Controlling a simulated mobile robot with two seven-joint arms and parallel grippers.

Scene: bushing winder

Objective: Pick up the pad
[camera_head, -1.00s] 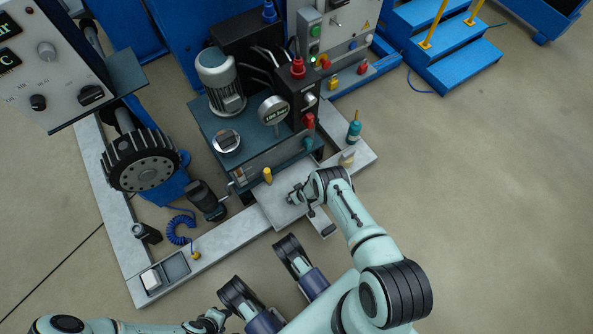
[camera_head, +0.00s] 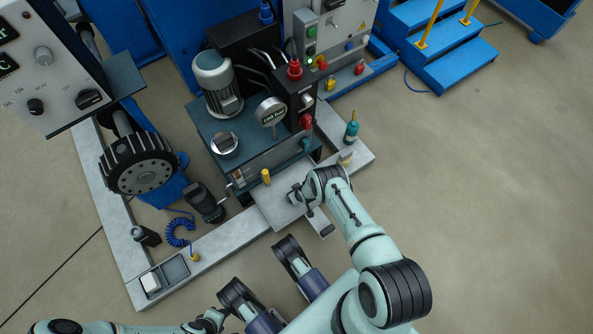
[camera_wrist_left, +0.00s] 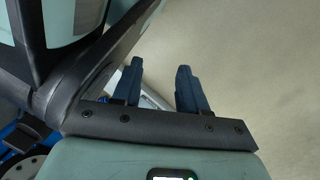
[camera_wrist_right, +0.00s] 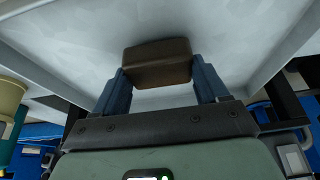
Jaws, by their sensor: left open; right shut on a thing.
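A brown block-shaped pad (camera_wrist_right: 157,62) shows in the right wrist view between the two blue fingers of my right gripper (camera_wrist_right: 160,72), which is shut on it. Pale grey metal lies behind the pad; I cannot tell whether the pad touches it. In the head view my right gripper (camera_head: 296,195) is over the light grey plate (camera_head: 272,212) in front of the hydraulic unit, and the pad cannot be made out there. My left gripper (camera_wrist_left: 158,85) is open and empty, with pale floor past its fingers. In the head view it is low at the left, near the bottom edge.
The hydraulic unit (camera_head: 225,130) with a pressure gauge (camera_head: 270,112) stands just behind the plate. A tray (camera_head: 176,268) is at lower left. Floor at right is clear.

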